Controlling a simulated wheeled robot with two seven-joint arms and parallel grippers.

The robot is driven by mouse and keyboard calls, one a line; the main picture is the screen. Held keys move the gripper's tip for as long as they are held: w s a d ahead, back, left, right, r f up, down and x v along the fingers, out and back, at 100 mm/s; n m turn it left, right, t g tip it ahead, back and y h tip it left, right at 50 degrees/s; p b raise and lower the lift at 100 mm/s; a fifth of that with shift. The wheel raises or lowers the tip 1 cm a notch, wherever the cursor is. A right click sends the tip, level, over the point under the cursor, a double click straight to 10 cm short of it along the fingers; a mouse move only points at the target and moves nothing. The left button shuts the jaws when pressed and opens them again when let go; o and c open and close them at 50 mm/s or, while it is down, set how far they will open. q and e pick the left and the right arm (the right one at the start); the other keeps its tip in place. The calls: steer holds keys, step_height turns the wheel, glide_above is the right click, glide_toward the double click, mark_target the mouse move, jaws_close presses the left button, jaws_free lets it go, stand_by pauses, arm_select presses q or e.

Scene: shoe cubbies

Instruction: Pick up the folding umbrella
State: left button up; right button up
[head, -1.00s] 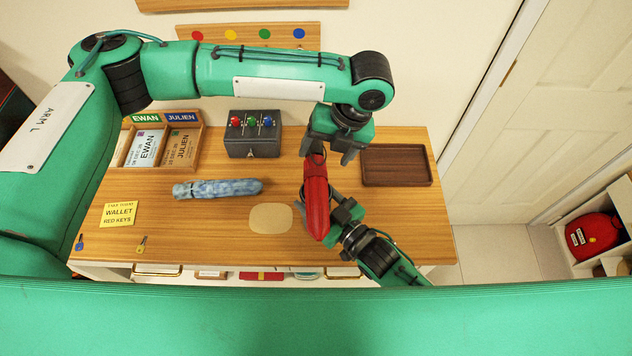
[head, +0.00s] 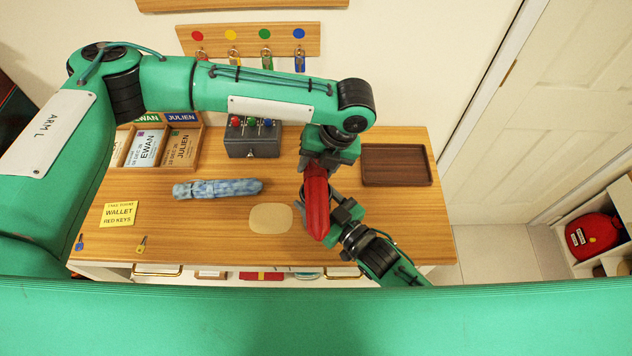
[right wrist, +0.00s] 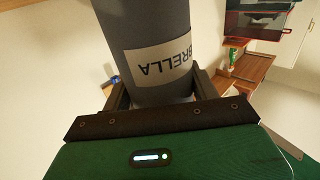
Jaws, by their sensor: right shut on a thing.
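A long red thing (head: 316,209), which I take to be the folding umbrella, is held above the table right of centre in the head view. My right gripper (head: 335,217) is shut on its lower part. In the right wrist view, a grey-blue cylinder (right wrist: 147,30) with a white label reading "BRELLA" upside down stands between the fingers of my right gripper (right wrist: 160,95). My left gripper (head: 318,168) is at the upper end of the red thing, its fingers apart on either side. Whether they touch it is hard to tell.
A blue mottled long thing (head: 217,188) lies on the wooden table (head: 400,215). A round tan mat (head: 270,218), an empty brown tray (head: 396,179), a grey box with coloured knobs (head: 252,142) and a yellow note (head: 119,213) are around. Keys hang on the wall rack (head: 248,40).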

arm_select(q)
steer(key=shift+c, duration=0.8)
step_height(320, 180, up, 9)
steer(key=shift+d+r, duration=0.1)
steer(key=w+d+f+m+t, duration=0.2)
steer(key=w+t, duration=0.3)
step_height(320, 180, up, 13)
steer(key=m+h, duration=1.3)
steer(key=h, duration=0.8)
glide_above(310, 181)
steer(key=shift+f, duration=8.45)
